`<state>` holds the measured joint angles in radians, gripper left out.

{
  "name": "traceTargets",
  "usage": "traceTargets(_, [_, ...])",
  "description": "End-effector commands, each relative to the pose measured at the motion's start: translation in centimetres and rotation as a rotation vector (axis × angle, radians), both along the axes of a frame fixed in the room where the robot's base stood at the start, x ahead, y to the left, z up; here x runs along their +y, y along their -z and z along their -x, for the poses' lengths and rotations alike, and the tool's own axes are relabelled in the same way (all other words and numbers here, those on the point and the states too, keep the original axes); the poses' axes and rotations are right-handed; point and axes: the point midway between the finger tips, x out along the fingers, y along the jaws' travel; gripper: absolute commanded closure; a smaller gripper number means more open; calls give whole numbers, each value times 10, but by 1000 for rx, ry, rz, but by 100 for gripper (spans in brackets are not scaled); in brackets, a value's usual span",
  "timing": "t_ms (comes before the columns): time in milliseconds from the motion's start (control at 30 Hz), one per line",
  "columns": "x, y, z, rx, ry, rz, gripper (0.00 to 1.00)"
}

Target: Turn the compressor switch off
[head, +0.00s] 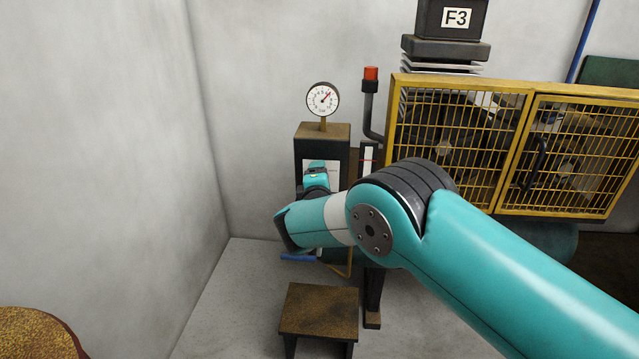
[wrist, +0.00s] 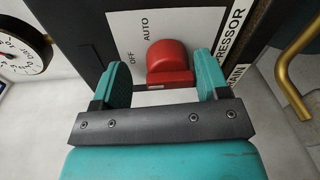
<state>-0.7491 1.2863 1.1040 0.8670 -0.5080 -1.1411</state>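The red compressor switch knob (wrist: 170,62) sits on a white label plate (wrist: 200,22) in the wrist view. I cannot tell which mark the knob points to. My gripper (wrist: 161,66) is open, with one teal finger on each side of the knob. A gap shows at the left finger; the right finger is closer, and I cannot tell whether it touches. In the head view my gripper (head: 317,171) is in front of the dark switch box (head: 322,146) and hides the knob.
A pressure gauge (head: 322,99) stands on top of the box. A red-tipped post (head: 370,74) and a yellow mesh cage (head: 460,85) are at right. A brass pipe (wrist: 288,72) runs right of the plate. A low stool (head: 319,311) stands below.

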Motion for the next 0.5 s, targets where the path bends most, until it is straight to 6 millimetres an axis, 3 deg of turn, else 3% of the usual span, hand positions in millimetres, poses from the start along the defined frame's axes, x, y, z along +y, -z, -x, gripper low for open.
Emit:
traceTargets(267, [0,5,3,9,-1,3,32])
traceTargets(500, [0,1,33,13,-5,7,32])
